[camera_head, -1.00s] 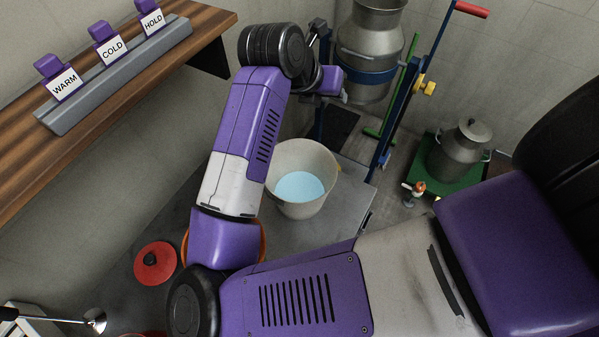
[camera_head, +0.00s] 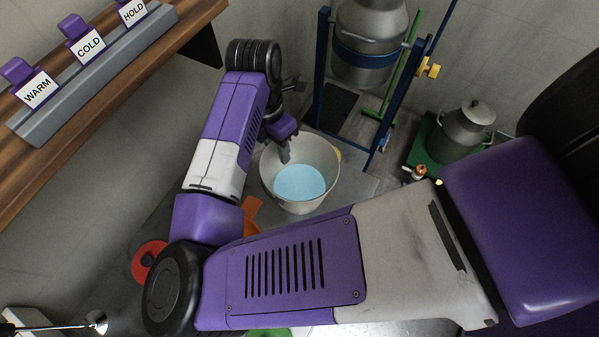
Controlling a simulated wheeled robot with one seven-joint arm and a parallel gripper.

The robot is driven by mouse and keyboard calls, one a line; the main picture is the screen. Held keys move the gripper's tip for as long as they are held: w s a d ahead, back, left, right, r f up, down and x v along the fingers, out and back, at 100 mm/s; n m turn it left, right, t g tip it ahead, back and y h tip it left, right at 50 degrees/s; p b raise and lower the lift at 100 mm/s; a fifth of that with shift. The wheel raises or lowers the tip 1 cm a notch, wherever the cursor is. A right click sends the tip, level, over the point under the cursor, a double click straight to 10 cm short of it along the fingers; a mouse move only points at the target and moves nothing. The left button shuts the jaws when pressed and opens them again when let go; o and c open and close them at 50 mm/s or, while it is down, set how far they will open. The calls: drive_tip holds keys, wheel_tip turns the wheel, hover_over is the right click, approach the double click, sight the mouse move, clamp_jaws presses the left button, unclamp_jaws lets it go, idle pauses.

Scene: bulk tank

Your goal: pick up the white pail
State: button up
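The white pail (camera_head: 322,160) stands upright on the grey platform, in the middle of the head view. Pale blue liquid shows inside it. My gripper (camera_head: 285,154) points down at the pail's back left rim, overlapping the rim in the picture. Its fingers look small and dark against the pail, and I cannot tell whether they are apart or closed on the rim. My arm covers the area left of the pail.
A large metal can (camera_head: 368,45) hangs in a blue frame (camera_head: 318,75) behind the pail. A smaller can (camera_head: 461,133) stands on a green base at right. A wooden shelf (camera_head: 195,22) with labelled purple tabs is at left. A red lid (camera_head: 147,262) lies lower left.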

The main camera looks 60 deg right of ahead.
drive_tip(key=shift+f+p, duration=0.35)
drive_tip(key=shift+f, duration=1.4)
clamp_jaws()
